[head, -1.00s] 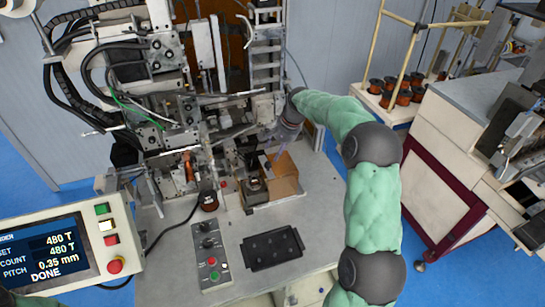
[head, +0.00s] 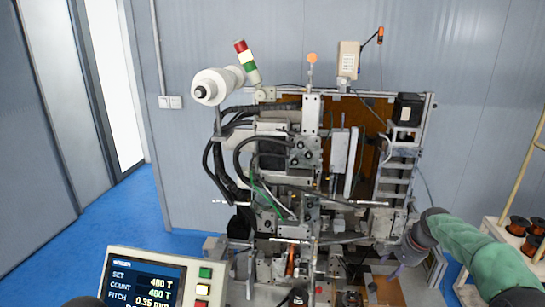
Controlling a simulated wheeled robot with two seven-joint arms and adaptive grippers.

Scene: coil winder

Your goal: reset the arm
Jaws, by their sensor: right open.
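My right arm, in a green sleeve, comes in from the right edge of the head view. My right gripper (head: 392,268) is at the lower right of the coil winder (head: 300,170), in front of its frame. It is open, and I see nothing held in it. Its fingertips are small and partly lost against the machine parts. An orange-brown box (head: 386,292) shows just below it at the bottom edge. My left gripper is out of view.
A control panel (head: 150,285) at the lower left reads 480 T. A white spool (head: 213,85) and a signal tower (head: 246,60) top the winder. Copper spools (head: 518,226) stand on a rack at right. Blue floor (head: 125,215) is clear at left.

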